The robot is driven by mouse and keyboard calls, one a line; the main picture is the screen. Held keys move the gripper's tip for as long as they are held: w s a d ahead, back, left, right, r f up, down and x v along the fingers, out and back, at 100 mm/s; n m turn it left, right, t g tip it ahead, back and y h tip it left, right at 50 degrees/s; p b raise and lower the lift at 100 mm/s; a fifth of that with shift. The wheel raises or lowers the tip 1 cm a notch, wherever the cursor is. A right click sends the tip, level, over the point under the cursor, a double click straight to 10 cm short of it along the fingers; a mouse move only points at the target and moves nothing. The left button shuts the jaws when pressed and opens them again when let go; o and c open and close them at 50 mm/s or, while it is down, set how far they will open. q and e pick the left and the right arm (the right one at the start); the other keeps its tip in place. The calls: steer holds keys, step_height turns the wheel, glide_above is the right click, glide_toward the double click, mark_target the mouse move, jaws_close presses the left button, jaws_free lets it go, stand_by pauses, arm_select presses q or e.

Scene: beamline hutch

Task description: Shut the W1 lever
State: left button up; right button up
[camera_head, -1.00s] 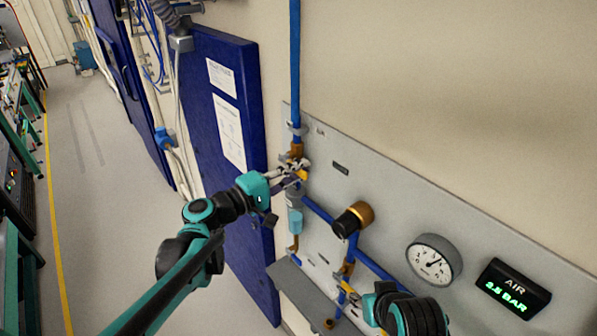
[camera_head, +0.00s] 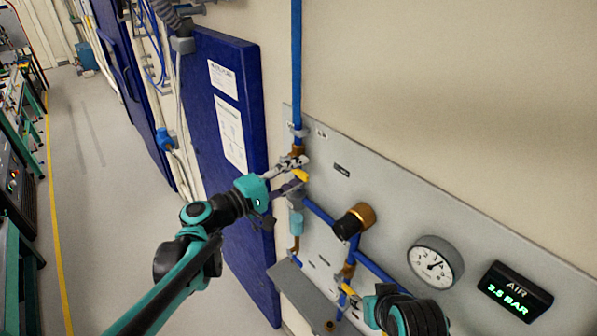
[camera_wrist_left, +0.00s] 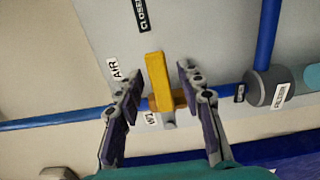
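The yellow W1 lever (camera_head: 300,176) is on the blue vertical pipe at the panel's left side. In the left wrist view the lever (camera_wrist_left: 158,80) stands across the pipe, its free end toward a CLOSED label (camera_wrist_left: 141,12). A small tag (camera_wrist_left: 151,118) by its base is hard to read. My left gripper (camera_head: 294,174) is open around the lever; in the left wrist view its fingers (camera_wrist_left: 158,82) stand either side, with a gap on both sides. My right gripper (camera_head: 362,299) is low, near another yellow lever (camera_head: 348,289); its fingers are unclear.
The grey panel (camera_head: 400,205) also carries a black-and-brass knob (camera_head: 353,221), a round gauge (camera_head: 435,262) and an AIR display (camera_head: 515,290) reading about 3.5 BAR. A blue door (camera_head: 220,120) stands left of it. The floor (camera_head: 100,180) further left is clear.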

arm_select(q)
steer(key=v, duration=1.1)
steer(key=shift+s+a, duration=0.2)
steer(key=shift+a, duration=0.05)
